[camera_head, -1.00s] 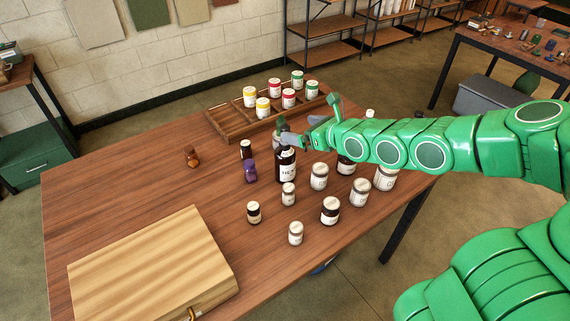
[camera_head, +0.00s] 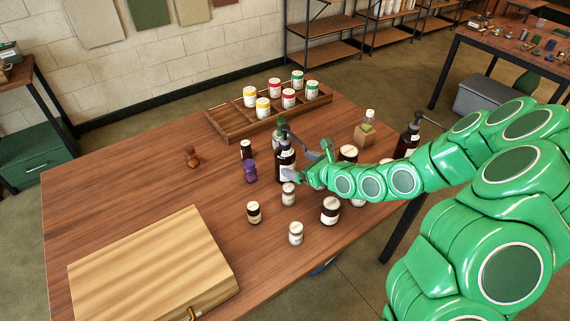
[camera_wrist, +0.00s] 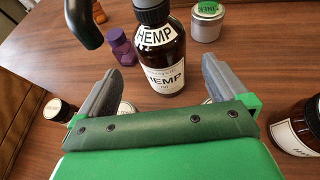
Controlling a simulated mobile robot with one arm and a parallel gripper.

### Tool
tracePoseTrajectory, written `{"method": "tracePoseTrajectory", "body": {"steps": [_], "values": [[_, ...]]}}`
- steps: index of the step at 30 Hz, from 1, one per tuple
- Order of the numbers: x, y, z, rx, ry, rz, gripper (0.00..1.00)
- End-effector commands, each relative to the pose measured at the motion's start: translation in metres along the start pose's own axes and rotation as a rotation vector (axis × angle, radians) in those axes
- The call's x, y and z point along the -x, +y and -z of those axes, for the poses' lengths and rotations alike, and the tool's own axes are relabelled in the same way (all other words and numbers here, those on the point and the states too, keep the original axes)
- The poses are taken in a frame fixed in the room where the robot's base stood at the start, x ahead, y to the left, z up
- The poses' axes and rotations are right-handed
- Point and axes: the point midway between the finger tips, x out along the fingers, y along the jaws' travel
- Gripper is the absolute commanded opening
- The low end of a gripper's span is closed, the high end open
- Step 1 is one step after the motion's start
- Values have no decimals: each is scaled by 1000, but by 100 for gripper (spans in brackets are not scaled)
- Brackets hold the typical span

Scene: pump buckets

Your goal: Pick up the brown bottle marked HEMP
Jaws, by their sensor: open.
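The brown HEMP bottle (camera_head: 286,160) stands upright on the table, with a dark pump top and white labels. In the wrist view the HEMP bottle (camera_wrist: 165,55) is upper middle, its label facing me and its top cut off by the frame. My gripper (camera_head: 303,168) is open and points at the bottle from the right. In the wrist view, the two grey fingers of my gripper (camera_wrist: 160,70) spread to either side of the bottle's lower part. The bottle is just beyond or at the fingertips; contact cannot be told.
A purple bottle (camera_head: 250,172) and a small dark bottle (camera_head: 246,149) stand left of it. White-lidded jars, including a dark one (camera_head: 330,210), crowd the front and right. A wooden tray (camera_head: 232,125) of jars is behind. A wooden case (camera_head: 150,262) lies front left.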

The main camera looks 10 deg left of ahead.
Motion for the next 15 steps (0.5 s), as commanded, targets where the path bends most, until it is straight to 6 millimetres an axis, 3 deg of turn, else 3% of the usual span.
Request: {"method": "tracePoseTrajectory", "body": {"steps": [15], "values": [[-29, 0, -2, 0, -1, -1, 100]]}}
